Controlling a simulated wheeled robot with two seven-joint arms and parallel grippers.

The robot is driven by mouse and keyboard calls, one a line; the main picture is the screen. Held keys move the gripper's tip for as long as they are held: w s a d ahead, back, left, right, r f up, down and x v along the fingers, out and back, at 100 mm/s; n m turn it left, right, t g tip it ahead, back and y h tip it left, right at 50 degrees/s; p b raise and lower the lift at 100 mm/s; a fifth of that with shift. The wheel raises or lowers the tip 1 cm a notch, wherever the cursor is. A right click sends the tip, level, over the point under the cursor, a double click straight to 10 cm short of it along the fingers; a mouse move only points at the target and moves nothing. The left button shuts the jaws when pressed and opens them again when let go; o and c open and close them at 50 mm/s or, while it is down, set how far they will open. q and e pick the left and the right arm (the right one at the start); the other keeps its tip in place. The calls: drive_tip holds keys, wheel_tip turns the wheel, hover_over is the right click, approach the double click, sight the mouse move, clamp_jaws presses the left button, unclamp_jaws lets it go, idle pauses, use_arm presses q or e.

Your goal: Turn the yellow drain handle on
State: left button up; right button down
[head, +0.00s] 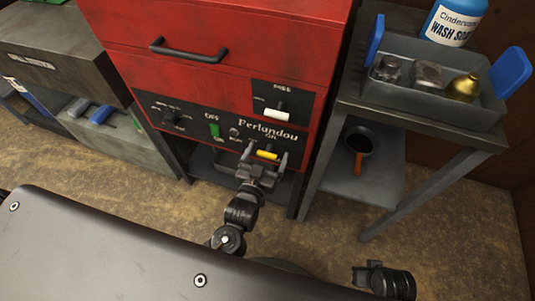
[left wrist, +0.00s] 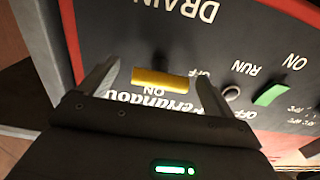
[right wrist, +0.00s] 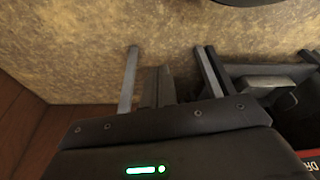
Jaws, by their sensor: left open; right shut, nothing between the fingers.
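The yellow drain handle (head: 267,155) sits low on the dark control panel of the red machine (head: 215,55). In the left wrist view the handle (left wrist: 160,78) lies crosswise, one end toward an OFF label; an ON label shows just below it in that upside-down picture. My left gripper (head: 265,158) is open at the panel, with its fingers on either side of the handle; I cannot tell whether they touch it. My right gripper (head: 368,272) is shut and empty, low over the floor at the right, away from the machine.
A grey metal cart (head: 345,108) stands right of the machine, with a tray (head: 430,103) of parts and a blue-white soap bottle (head: 453,22) on top. A black funnel-like item with an orange handle (head: 358,163) is on its lower shelf. A green switch (head: 215,131) and white lever (head: 275,112) share the panel.

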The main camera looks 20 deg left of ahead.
use_arm(q)
drive_tip(key=shift+w, duration=0.25)
drive_tip(key=c, duration=0.9)
